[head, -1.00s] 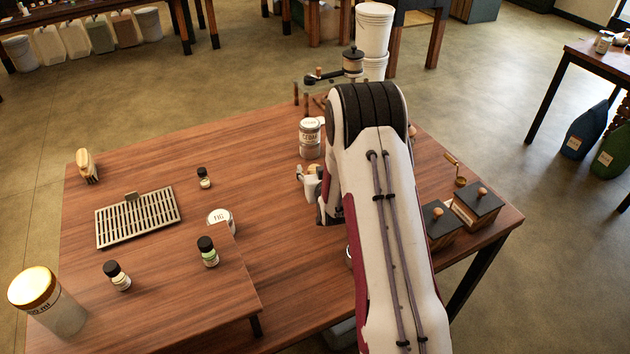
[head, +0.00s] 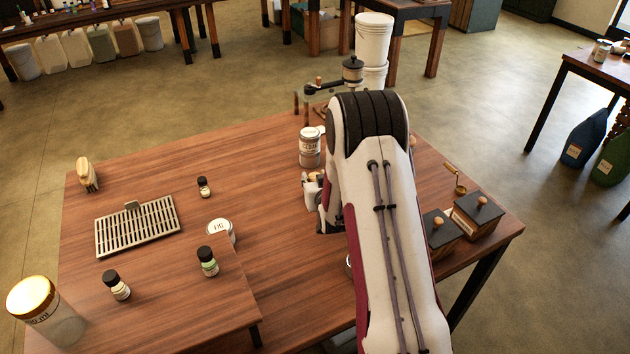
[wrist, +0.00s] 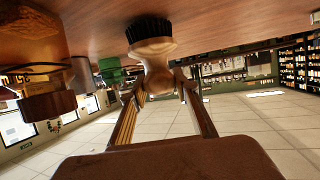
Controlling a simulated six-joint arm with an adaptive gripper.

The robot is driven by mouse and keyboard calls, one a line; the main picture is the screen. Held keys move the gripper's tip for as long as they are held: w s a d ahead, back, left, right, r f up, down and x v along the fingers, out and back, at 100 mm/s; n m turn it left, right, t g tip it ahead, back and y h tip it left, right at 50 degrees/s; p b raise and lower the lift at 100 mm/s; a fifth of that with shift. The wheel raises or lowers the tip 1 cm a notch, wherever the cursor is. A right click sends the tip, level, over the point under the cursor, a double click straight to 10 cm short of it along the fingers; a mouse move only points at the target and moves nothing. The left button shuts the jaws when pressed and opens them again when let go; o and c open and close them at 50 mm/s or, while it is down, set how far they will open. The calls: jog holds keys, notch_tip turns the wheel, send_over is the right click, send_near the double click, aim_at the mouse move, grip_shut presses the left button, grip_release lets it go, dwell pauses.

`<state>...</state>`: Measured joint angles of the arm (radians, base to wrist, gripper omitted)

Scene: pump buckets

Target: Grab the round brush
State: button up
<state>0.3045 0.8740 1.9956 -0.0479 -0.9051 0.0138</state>
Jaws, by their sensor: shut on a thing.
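The round brush (wrist: 150,40) shows in the wrist view, with a round head of dark bristles and a pale wooden knob handle (wrist: 158,80). My gripper (wrist: 160,90) is shut on the handle, with one finger on each side. The bristles point toward the brown tabletop, which fills the top of that view. I cannot tell whether they touch it. In the head view my arm covers the brush and most of the gripper.
The table (head: 290,270) holds a labelled can (head: 309,148), a FIG tin (head: 221,230), a slotted tray (head: 137,226), small bottles (head: 208,262), another brush (head: 88,174) and dark-lidded boxes (head: 478,215). A hand-cranked device (head: 352,70) stands at the back. Bare wood lies left of my arm.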

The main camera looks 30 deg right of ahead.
jog(key=shift+r, duration=4.75)
